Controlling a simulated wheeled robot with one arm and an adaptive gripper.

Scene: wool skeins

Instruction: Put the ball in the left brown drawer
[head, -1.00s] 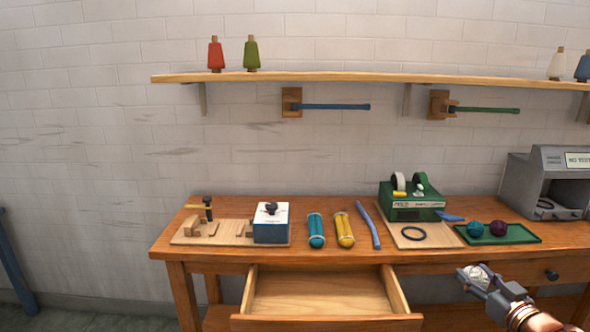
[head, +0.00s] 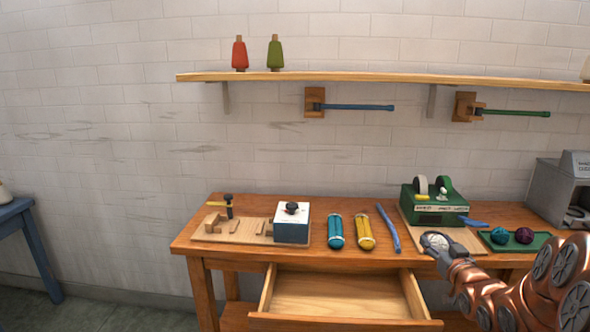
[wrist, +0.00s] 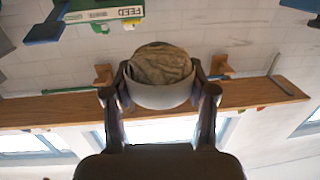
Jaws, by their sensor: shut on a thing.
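The ball (head: 436,241) is whitish grey in the head view.
On the wooden table (head: 300,257) stand a white and blue box (head: 292,225), a teal skein (head: 335,232), a yellow skein (head: 365,232), a blue rod (head: 388,228) and the green machine (head: 432,207). A green tray (head: 540,241) holds two dark balls. The space above the drawer is clear.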

